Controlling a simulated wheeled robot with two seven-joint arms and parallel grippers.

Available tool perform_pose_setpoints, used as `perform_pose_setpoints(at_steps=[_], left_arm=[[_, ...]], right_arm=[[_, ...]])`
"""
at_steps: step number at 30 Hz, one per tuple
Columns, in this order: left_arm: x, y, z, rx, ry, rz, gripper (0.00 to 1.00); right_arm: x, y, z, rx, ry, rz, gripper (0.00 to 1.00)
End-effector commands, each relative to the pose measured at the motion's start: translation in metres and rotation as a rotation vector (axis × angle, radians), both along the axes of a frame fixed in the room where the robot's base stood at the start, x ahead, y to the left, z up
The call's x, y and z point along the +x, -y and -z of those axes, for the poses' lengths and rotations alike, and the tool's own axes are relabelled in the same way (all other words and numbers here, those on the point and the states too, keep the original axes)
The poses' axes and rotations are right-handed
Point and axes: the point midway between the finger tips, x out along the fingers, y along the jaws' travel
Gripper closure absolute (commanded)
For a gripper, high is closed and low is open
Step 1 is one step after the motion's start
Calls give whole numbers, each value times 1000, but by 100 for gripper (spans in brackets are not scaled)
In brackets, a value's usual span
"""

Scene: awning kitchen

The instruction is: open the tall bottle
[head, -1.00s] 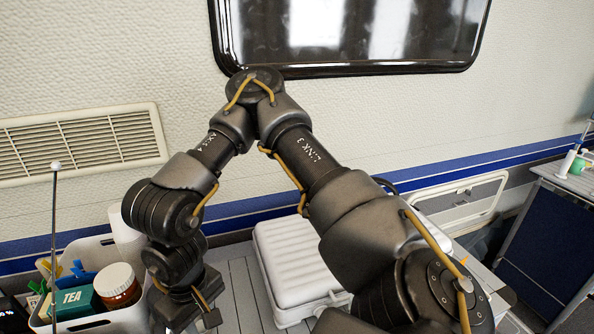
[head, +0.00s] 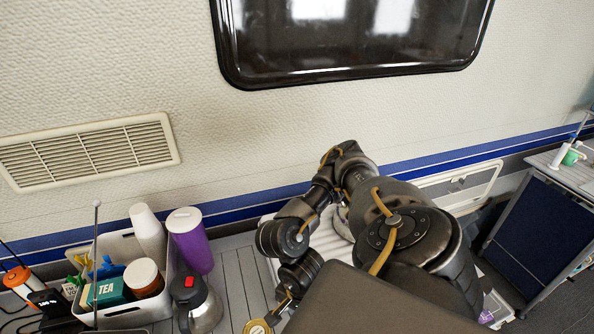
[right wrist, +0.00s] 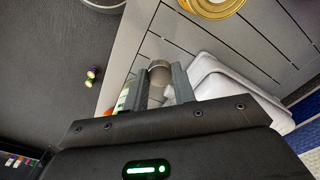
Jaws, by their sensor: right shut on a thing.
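In the right wrist view my right gripper (right wrist: 160,85) is shut on a round grey-brown cap (right wrist: 159,70), which sits between its two fingertips. Whether a bottle body hangs below the cap is hidden. A green-and-white labelled thing (right wrist: 127,95) shows partly behind the left finger. In the head view my right arm reaches down over the counter, and its fingertips are not clearly visible. A tall purple tumbler-like container (head: 190,240) stands left of the arm. I cannot tell which thing is the tall bottle. My left gripper is not in view.
A white bin (head: 112,318) holds a tea box (head: 107,293), a jar (head: 143,277) and white cups (head: 147,230). A gold round thing (head: 257,327) lies near my arm. A white case (right wrist: 215,75) lies on the slatted counter.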

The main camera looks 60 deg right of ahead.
Motion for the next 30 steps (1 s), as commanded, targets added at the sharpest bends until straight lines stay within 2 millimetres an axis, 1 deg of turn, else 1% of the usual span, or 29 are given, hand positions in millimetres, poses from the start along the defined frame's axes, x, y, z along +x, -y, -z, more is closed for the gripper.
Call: perform_pose_setpoints(at_steps=[6,8,11,14,18,19,23,24,27,30], left_arm=[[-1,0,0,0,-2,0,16],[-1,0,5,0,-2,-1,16],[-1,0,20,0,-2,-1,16],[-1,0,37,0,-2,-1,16],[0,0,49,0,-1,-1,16],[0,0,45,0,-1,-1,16],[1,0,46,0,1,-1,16],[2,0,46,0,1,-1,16],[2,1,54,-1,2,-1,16],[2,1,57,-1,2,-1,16]], right_arm=[[-2,2,1,1,0,21,100],[0,3,4,0,2,20,100],[9,4,11,0,4,20,100],[21,6,18,0,5,20,100],[46,10,27,0,2,24,100],[50,11,26,0,-1,25,100],[77,15,37,0,-3,25,100],[86,17,42,0,-3,26,100],[101,18,64,2,-7,24,100],[115,21,79,1,-5,23,100]])
